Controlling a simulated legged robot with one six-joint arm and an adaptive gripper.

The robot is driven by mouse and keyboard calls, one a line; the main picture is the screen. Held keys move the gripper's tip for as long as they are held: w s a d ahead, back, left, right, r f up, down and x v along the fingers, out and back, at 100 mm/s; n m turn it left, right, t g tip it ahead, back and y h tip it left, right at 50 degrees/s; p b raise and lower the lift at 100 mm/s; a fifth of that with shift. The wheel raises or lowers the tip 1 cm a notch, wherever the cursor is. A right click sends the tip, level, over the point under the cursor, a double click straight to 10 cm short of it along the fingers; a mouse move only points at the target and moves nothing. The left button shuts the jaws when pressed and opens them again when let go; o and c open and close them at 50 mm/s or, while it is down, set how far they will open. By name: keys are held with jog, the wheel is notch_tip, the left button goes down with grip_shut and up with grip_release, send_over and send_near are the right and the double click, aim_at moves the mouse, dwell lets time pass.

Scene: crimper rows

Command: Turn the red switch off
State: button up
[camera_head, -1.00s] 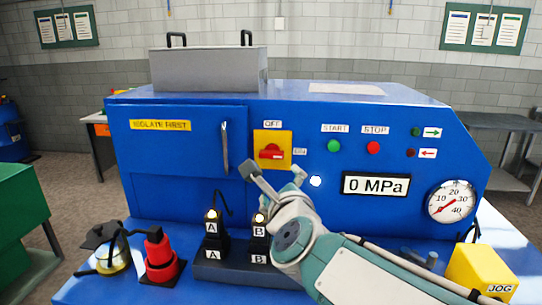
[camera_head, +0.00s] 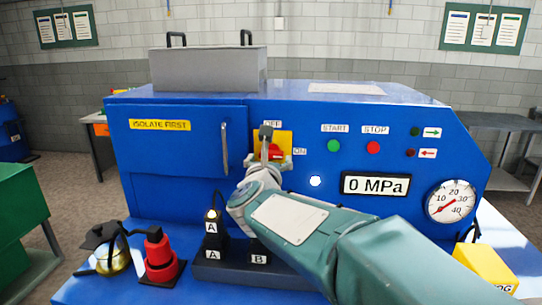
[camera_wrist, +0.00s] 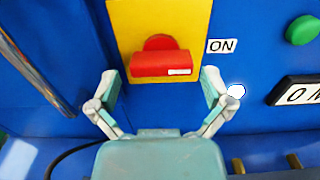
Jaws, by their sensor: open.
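The red switch (camera_wrist: 160,64) is a rotary knob on a yellow plate (camera_wrist: 125,22) on the blue panel. In the wrist view its handle lies horizontal, with a small white mark at its right end, towards the ON label (camera_wrist: 221,46). My gripper (camera_wrist: 160,85) is open, its two fingers apart on the left and right just below the handle, apparently not touching it. In the head view the switch (camera_head: 276,152) is partly hidden behind my gripper (camera_head: 268,145). The OFF label (camera_head: 272,124) above the plate is partly covered.
To the right are a green START button (camera_head: 334,146), a red STOP button (camera_head: 373,148) and a 0 MPa display (camera_head: 376,185). A door handle (camera_head: 224,147) stands out to the left.

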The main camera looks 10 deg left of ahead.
jog(key=shift+w, duration=1.05)
jog(key=c, duration=1)
jog(key=shift+o, duration=0.2)
jog(key=shift+n, duration=0.3)
jog(key=n, duration=0.4)
jog(key=shift+s, duration=0.1)
jog(key=n, duration=0.9)
jog(key=shift+n, duration=2.2)
jog(key=shift+f, duration=0.1)
